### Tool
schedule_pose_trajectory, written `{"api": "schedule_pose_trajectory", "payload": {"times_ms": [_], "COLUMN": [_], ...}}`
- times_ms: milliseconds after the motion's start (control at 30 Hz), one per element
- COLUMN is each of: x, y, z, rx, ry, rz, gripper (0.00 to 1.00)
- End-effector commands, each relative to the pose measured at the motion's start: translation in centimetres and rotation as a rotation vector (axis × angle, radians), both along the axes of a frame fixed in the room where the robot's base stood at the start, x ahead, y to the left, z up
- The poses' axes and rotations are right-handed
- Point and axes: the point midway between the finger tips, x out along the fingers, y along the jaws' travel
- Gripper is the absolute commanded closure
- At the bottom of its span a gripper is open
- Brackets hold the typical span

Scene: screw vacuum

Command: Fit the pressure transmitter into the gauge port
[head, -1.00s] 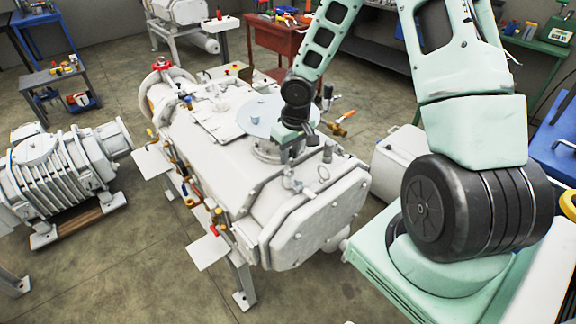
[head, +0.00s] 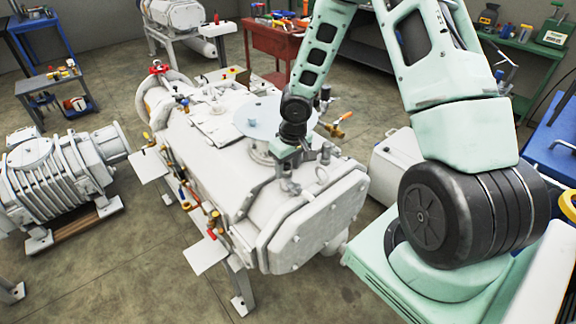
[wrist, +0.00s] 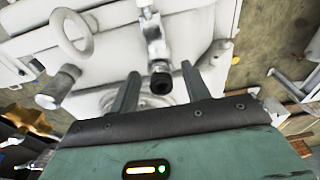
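My gripper (wrist: 160,90) is open, with its two fingers apart in the wrist view. A metal fitting (wrist: 152,32) with a black round end (wrist: 160,82) shows between the fingertips, with gaps to both fingers. I cannot tell whether this is the pressure transmitter or part of the gauge port. A short grey cylinder (wrist: 58,86) stands left of the fingers. In the head view my gripper (head: 288,163) is low over the near end of the white vacuum pump (head: 310,232), among small fittings. I cannot surely pick out the transmitter or the port there.
A lifting ring (wrist: 72,32) and an upright fitting (head: 326,154) stand close to my gripper. A pale round plate (head: 258,118) lies behind it on the pump. Valves with coloured handles (head: 212,218) line the pump's left side. Another machine (head: 65,170) stands at left.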

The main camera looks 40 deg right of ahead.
Motion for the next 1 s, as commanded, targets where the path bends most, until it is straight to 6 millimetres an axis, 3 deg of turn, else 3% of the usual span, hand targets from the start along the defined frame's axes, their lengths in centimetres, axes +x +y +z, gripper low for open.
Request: {"api": "schedule_pose_trajectory", "payload": {"times_ms": [233,700,900,1000], "x": [0.0,-1.1,-1.4,-1.7], "y": [-0.1,-0.4,-0.2,1.2], "z": [1.2,10.4,12.1,12.8], "rx": [-0.001,-0.002,-0.001,-0.011], "ry": [-0.003,-0.003,0.0,0.007], "rz": [-0.002,-0.002,0.002,0.031], "gripper": [0.53,0.53,0.53,0.53]}}
